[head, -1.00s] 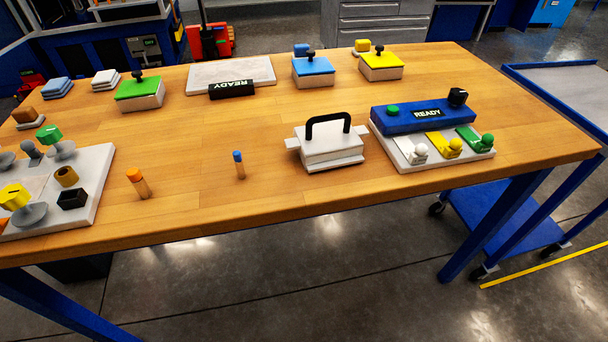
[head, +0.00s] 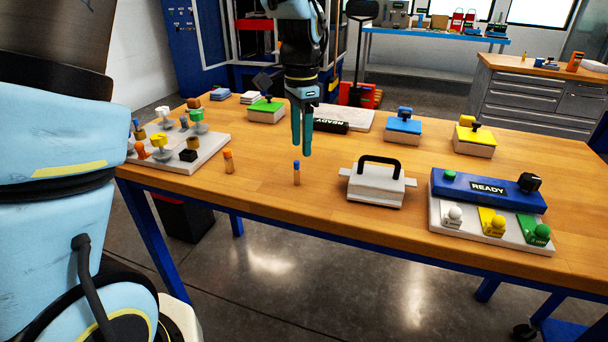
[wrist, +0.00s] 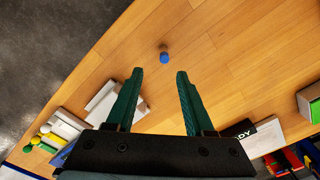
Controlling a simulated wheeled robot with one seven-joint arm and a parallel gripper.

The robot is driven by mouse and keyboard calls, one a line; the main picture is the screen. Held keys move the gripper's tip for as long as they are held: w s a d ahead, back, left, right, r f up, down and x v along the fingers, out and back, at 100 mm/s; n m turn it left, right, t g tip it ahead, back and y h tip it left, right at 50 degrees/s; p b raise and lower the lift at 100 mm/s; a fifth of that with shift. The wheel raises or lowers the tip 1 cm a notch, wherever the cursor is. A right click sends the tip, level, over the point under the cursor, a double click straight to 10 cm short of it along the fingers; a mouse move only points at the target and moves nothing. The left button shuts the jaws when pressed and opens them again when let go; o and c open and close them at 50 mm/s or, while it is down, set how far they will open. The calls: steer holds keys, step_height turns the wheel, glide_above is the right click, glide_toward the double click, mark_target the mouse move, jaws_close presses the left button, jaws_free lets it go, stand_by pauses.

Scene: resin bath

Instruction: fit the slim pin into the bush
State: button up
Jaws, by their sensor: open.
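A slim wooden pin with a blue top (head: 297,172) stands upright on the table near its front edge. In the wrist view its blue top (wrist: 164,57) lies just beyond the fingertips, close to the midline between them. My gripper (head: 301,151) points down with its green fingers open and empty, above the slim pin and not around it. A thicker pin with an orange top (head: 228,162) stands to the left. A small brown ring-like part, which looks like the bush (head: 192,143), sits on the white board (head: 206,160) at the left; its hole is too small to make out.
A white box with a black handle (head: 376,187) stands right of the slim pin. A blue READY panel (head: 470,187) with coloured knobs is further right. Lidded green (head: 266,110), blue (head: 403,127) and yellow (head: 474,137) boxes stand behind. The wood around the pin is clear.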

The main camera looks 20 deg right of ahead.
mark_target(297, 161)
steer(key=shift+w+a+f+p, duration=0.15)
steer(key=shift+f+p, duration=0.15)
steer(key=shift+f, duration=0.8)
steer(key=shift+a+f+p, duration=0.1)
steer(key=shift+f+p, duration=0.15)
steer(key=shift+f, duration=0.9)
steer(key=shift+w+a+f+p, duration=0.15)
steer(key=shift+f+p, duration=0.15)
steer(key=shift+f, duration=0.8)
jaws_close()
